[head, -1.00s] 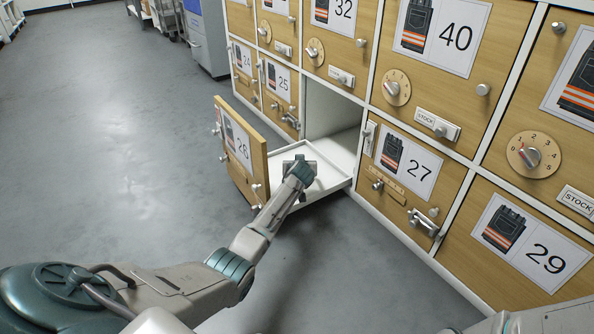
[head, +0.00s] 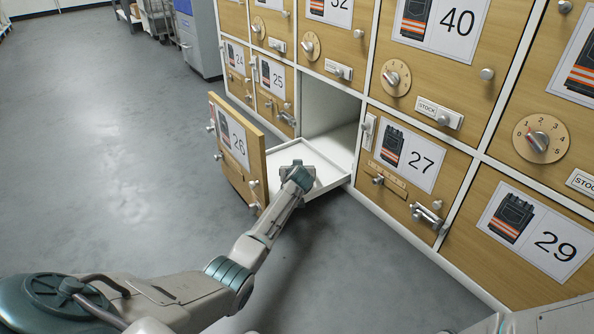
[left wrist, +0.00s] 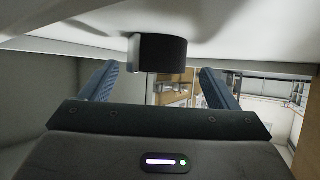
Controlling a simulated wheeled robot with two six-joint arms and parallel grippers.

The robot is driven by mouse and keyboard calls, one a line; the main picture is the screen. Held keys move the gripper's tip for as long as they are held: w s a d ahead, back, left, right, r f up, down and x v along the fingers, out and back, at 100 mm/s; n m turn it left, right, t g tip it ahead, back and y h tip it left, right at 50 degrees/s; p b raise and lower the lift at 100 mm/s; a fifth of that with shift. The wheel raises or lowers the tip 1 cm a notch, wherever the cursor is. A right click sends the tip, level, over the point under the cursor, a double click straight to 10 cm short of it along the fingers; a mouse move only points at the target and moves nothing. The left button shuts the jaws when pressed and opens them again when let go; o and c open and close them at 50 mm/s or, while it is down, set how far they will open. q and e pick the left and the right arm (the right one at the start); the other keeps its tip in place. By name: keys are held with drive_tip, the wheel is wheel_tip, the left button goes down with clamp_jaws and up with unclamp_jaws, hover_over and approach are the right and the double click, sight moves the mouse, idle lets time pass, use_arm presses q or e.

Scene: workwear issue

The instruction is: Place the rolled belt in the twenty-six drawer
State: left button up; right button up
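The twenty-six drawer is pulled out; its wooden front, labelled 26 (head: 232,140), stands at the left of its white tray (head: 335,181). My left gripper (head: 297,172) is over the tray in the head view. In the left wrist view, a dark cylinder that looks like the rolled belt (left wrist: 160,53) is against a white surface at the top of the picture. My left gripper's two blue fingers are spread on either side of it, with visible gaps. In the head view I cannot make out the belt. My right gripper is out of view.
Shut compartments 25 (head: 272,82), 27 (head: 412,160) and 29 (head: 535,228) surround the open bay, with protruding knobs and latches. A grey cabinet (head: 200,40) stands at the back. The floor (head: 120,130) to the left is clear.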

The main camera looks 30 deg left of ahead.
use_arm(q)
drive_tip(key=shift+r, duration=0.2)
drive_tip(key=shift+s+d+r+p, duration=0.15)
drive_tip(key=shift+s+p, duration=0.1)
drive_tip(key=shift+p, duration=0.2)
drive_tip(key=p+v, duration=0.7)
drive_tip(key=v, duration=0.4)
drive_tip(key=shift+s+p, duration=0.2)
drive_tip(key=shift+p, duration=0.15)
drive_tip(key=shift+r, duration=0.1)
